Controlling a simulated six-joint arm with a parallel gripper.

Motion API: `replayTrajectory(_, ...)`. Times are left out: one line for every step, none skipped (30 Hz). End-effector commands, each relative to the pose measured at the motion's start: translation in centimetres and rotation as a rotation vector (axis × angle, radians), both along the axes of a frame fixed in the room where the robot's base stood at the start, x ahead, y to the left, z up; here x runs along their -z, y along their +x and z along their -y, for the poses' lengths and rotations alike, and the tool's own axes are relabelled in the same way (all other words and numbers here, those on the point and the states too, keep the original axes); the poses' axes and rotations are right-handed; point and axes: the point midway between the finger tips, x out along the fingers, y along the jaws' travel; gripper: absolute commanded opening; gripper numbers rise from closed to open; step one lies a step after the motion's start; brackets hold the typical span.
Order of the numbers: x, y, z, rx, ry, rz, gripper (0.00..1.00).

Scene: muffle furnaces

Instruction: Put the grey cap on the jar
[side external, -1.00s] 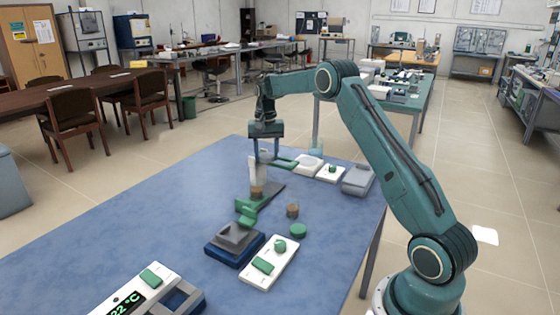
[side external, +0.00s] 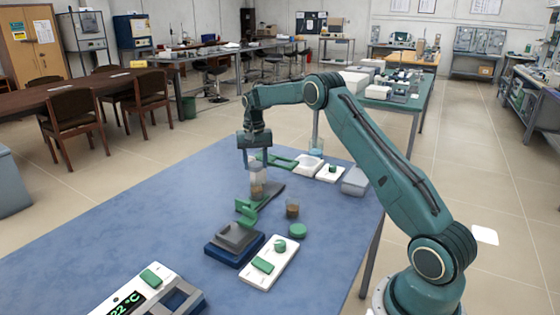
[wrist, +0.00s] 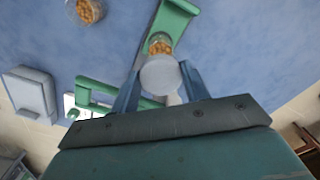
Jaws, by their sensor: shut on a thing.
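My gripper (wrist: 160,88) is shut on the grey cap (wrist: 160,76), a pale round disc between the two fingertips in the wrist view. The jar (wrist: 159,44) with brown-orange contents stands just beyond the cap in that view, at a green holder (wrist: 172,18). The cap overlaps the jar's near side in the picture. In the side view my gripper (side external: 257,166) points down right over the jar (side external: 257,190). The fingers and cap blur together there, so I cannot tell whether the cap touches the jar.
A second jar (side external: 292,210) with brown contents stands to the right, near a green round piece (side external: 298,230). A dark blue-and-grey device (side external: 234,243) and a white panel with green parts (side external: 269,263) lie nearer. The table's left part (side external: 130,230) is clear.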

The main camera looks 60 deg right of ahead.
Motion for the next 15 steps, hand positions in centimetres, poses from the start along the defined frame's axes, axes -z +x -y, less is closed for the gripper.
replayTrajectory(0.5,0.0,0.0,0.000,0.001,-0.001,0.24)
replayTrajectory(0.7,0.0,0.0,0.000,0.000,-0.001,0.24)
replayTrajectory(1.0,-0.1,0.0,0.000,0.001,-0.002,0.24)
replayTrajectory(1.3,0.0,0.0,0.000,0.001,-0.002,0.24)
replayTrajectory(1.5,0.0,0.0,0.000,0.000,-0.001,0.24)
replayTrajectory(1.8,0.0,0.0,0.000,0.001,-0.001,0.24)
replayTrajectory(2.1,0.0,0.0,0.000,0.001,-0.001,0.24)
replayTrajectory(2.3,0.0,0.0,0.000,0.001,-0.002,0.24)
replayTrajectory(2.6,0.0,0.0,0.000,0.001,-0.002,0.24)
replayTrajectory(2.7,0.0,0.0,0.000,0.001,-0.002,0.24)
replayTrajectory(2.9,0.0,0.0,0.000,0.001,-0.001,0.24)
replayTrajectory(3.1,0.0,0.0,0.000,0.001,-0.001,0.24)
replayTrajectory(3.2,0.0,0.0,0.000,0.001,-0.001,0.24)
replayTrajectory(3.3,0.0,0.0,0.000,0.001,-0.001,0.24)
replayTrajectory(3.5,0.0,0.0,0.000,0.001,-0.001,0.24)
